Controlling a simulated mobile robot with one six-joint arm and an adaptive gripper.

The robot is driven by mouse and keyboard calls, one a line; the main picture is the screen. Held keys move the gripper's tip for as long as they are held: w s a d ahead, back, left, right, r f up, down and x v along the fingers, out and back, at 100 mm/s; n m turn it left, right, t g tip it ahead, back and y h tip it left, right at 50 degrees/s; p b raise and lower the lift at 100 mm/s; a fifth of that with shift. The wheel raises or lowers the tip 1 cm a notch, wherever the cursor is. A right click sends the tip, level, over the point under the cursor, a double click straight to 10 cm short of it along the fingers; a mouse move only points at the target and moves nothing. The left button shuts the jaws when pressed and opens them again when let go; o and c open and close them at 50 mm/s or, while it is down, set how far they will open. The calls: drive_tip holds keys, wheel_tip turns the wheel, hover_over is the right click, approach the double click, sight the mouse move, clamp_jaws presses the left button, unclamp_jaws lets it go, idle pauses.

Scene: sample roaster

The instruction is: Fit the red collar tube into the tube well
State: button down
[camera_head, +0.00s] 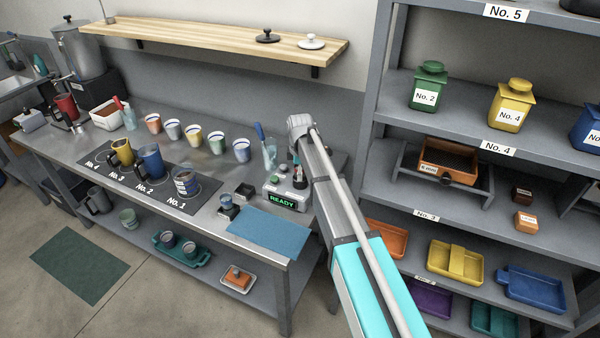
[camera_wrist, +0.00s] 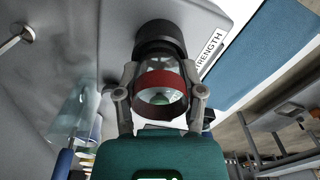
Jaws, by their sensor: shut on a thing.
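The red collar tube (camera_wrist: 158,79) is clear with a red band and sits between the two fingers of my gripper (camera_wrist: 160,92) in the wrist view. Its far end meets a black round ring, the tube well (camera_wrist: 160,38), on the grey device. The two are lined up, but I cannot tell how deep the tube goes in. In the head view my gripper (camera_head: 299,166) is over the back right of the grey device (camera_head: 287,199), whose display reads READY. My own arm hides part of this area.
A clear beaker (camera_head: 269,153) with a blue-handled tool stands just behind the device. A blue mat (camera_head: 268,232) lies in front of it. Several cups and mugs stand to the left on the bench. Grey shelves (camera_head: 365,130) rise at the right.

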drive_tip(key=shift+f, duration=0.2)
drive_tip(key=shift+c, duration=0.6)
unclamp_jaws()
drive_tip(key=shift+r, duration=0.15)
wheel_tip(320, 180, up, 10)
drive_tip(key=p, duration=0.9)
drive_tip(key=shift+p, duration=0.4)
idle(0.5)
